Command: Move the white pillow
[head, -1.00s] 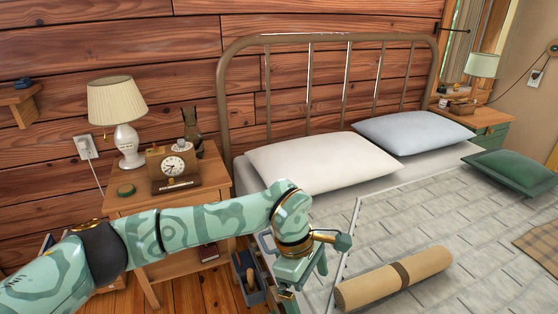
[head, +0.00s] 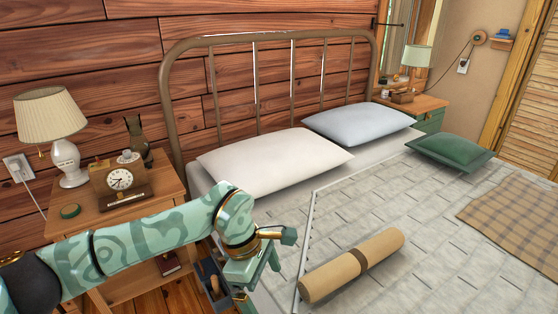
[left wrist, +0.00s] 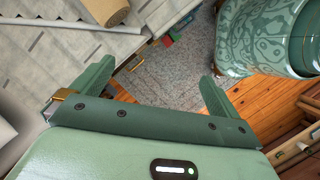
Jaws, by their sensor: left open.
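The white pillow (head: 272,161) lies flat at the head of the bed, against the metal headboard on its left half. My left gripper (head: 258,287) is in front of and below the pillow, beside the bed's near left edge, and does not touch the pillow. In the left wrist view the left gripper (left wrist: 156,88) is open and empty, its two fingers spread above the floor and rug. My right gripper is in neither view.
A light blue pillow (head: 357,126), a green cushion (head: 450,152) and a tan roll (head: 352,265) lie on the bed. The nightstand (head: 150,205) at left holds a lamp (head: 62,130) and a clock (head: 121,178). The quilt's middle is mostly clear.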

